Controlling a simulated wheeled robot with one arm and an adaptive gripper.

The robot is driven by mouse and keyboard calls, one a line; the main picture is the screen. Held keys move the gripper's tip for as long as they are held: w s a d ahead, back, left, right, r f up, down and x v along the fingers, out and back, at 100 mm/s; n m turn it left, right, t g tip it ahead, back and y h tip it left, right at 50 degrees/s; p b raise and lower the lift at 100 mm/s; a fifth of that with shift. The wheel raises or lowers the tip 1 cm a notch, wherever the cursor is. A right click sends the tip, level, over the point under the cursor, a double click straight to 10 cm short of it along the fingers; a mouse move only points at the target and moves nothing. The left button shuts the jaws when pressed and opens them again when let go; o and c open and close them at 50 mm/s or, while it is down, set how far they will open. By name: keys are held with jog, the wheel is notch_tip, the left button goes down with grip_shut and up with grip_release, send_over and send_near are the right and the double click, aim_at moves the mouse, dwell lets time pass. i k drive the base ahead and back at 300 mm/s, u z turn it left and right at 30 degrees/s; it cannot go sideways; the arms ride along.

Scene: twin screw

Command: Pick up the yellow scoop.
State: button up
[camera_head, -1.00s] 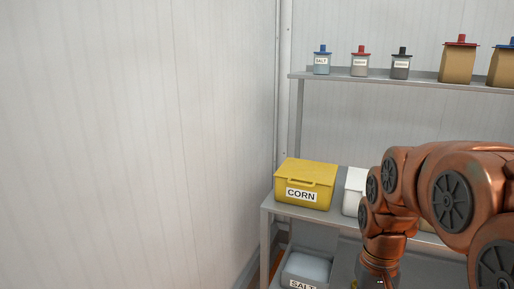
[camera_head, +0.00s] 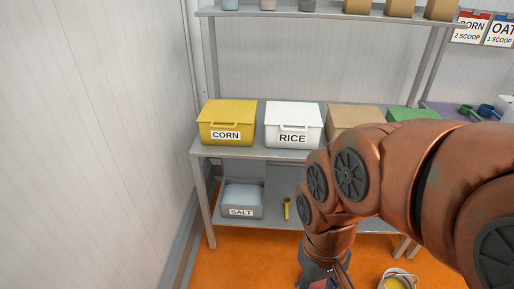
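The yellow scoop (camera_head: 287,207) is on the lower shelf, just right of the salt bin. It looks small and stands out against the grey shelf. My gripper (camera_head: 322,278) shows only in part at the bottom edge of the picture, below and to the right of the scoop. It is apart from the scoop in the picture. Its fingertips are cut off by the frame, so I cannot see whether it is open or shut.
The salt bin (camera_head: 242,200) sits left of the scoop. The corn bin (camera_head: 226,118) and rice bin (camera_head: 292,122) stand on the shelf above. A bucket (camera_head: 397,279) with yellow contents stands at the bottom. Purple and blue scoops (camera_head: 486,110) lie at the right.

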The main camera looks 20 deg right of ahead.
aim_at(287, 201)
jog(key=z, duration=0.75)
jog(key=k, duration=0.35)
jog(key=u, duration=1.7)
jog(key=i, duration=0.85)
jog(key=z, duration=0.65)
jog(key=i, duration=0.65)
jog(key=z, duration=0.3)
